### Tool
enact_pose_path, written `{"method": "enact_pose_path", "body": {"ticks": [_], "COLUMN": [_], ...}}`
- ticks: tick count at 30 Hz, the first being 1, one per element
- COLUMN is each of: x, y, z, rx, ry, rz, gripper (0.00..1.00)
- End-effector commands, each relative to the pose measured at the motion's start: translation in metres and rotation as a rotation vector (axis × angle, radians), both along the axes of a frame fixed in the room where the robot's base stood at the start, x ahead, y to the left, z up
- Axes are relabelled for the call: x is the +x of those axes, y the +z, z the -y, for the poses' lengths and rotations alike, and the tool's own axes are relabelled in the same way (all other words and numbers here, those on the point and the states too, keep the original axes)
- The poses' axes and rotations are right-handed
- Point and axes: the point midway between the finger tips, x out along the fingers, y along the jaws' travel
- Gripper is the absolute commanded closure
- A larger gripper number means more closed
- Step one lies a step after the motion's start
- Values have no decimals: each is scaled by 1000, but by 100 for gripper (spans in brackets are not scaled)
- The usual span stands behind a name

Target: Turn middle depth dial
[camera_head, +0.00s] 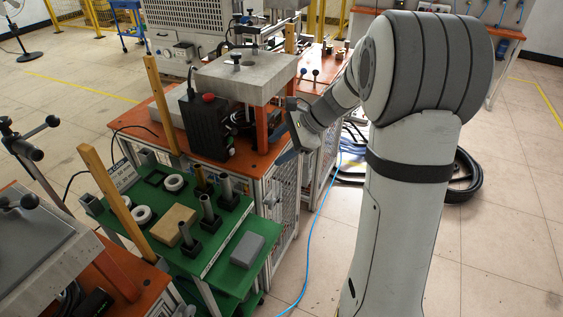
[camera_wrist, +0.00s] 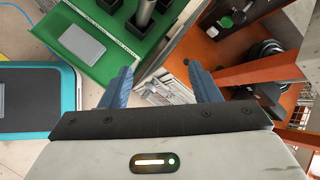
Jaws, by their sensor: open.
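My gripper (camera_head: 291,131) is at the front right corner of the orange workbench, beside the orange post under the grey metal block (camera_head: 243,78). In the wrist view my gripper (camera_wrist: 160,70) has its two blue fingers apart, with nothing between them. A black control box (camera_head: 205,127) with a red button stands on the bench, left of my gripper. Black round parts (camera_wrist: 266,49) show in the wrist view, right of the fingers. I cannot tell whether any of these is the middle depth dial; no dial is clearly readable in either view.
A green table (camera_head: 209,265) with dark cylinders, pale rings, a tan block and a grey block (camera_head: 247,250) stands at the front left. The orange post (camera_head: 275,130) is close to my gripper. A blue cable (camera_head: 318,220) lies on the floor. Open floor is at right.

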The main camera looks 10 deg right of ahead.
Motion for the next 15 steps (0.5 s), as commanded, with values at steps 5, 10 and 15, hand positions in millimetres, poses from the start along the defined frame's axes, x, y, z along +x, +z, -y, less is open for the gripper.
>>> {"method": "enact_pose_path", "body": {"ticks": [5, 10, 15], "x": [-35, -62, -79], "y": [11, 16, 18], "z": [-10, -15, -16], "rx": [-114, -206, -263], "ry": [142, 260, 336], "rz": [61, 109, 139], "gripper": [44, 44, 44]}}
